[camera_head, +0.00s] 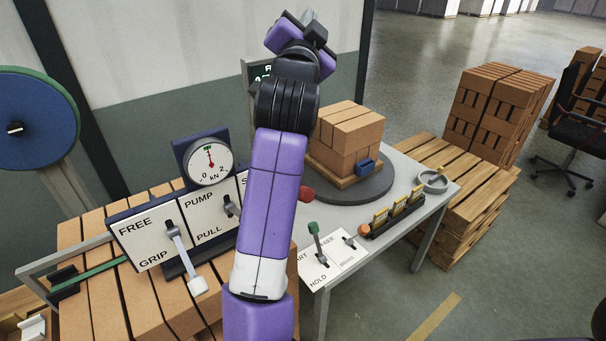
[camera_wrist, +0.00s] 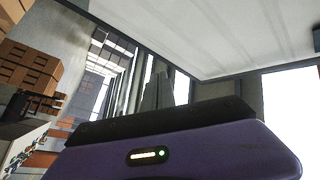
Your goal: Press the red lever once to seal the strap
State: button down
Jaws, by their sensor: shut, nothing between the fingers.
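A red knob (camera_head: 306,194), likely the end of the red lever, shows just right of my arm. The rest of that lever is hidden behind my arm. The lever panel (camera_head: 150,235) reads FREE, GRIP, PUMP and PULL; a third label starting with S is mostly covered. A white-handled lever (camera_head: 187,263) points down on the FREE/GRIP part. A green strap (camera_head: 100,275) runs along the bricks at the left. My gripper (camera_head: 312,28) is raised high above the table, well away from the red knob. It is shut and empty. The wrist view shows ceiling and windows, no lever.
A gauge (camera_head: 209,163) stands above the panel. A grey table (camera_head: 335,215) carries a brick stack (camera_head: 348,135) on a turntable, a green-knobbed lever (camera_head: 316,240) and an orange-knobbed lever (camera_head: 358,235). A blue and green reel (camera_head: 35,125) is at left. Pallets with bricks (camera_head: 490,115) stand at right.

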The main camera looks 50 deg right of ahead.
notch_tip(320, 180, down, 8)
jog(key=d+r+m+g+y+p, duration=0.1)
jog(key=d+m+g+y+p, duration=0.1)
jog(key=m+g+y, duration=0.45)
jog(key=s+a+f+m+g+y, duration=0.1)
jog(key=a+f+m+g+y, duration=0.1)
jog(key=a+f+m+y, duration=0.4)
jog(key=a+f+y, duration=0.2)
jog(key=a+f, duration=0.2)
jog(key=shift+s+a+f+p, duration=0.15)
jog(key=shift+a+f+p, duration=0.1)
jog(key=shift+p, duration=0.1)
jog(key=f+b, duration=0.2)
jog(key=s+f+b, duration=0.1)
jog(key=f+b, duration=0.1)
jog(key=s+f+b, duration=0.1)
jog(key=b, duration=0.1)
jog(key=shift+s+a+f, duration=0.25)
jog(key=shift+a+f, duration=0.1)
jog(key=shift+f, duration=0.05)
jog(key=shift+s+a+f+b, duration=0.1)
jog(key=shift+s+f+b, duration=0.25)
jog(key=shift+f, duration=0.2)
jog(key=shift+s+a+f+b, duration=0.1)
jog(key=shift+s+f+b, duration=0.2)
jog(key=shift+f, duration=0.2)
jog(key=shift+f, duration=0.1)
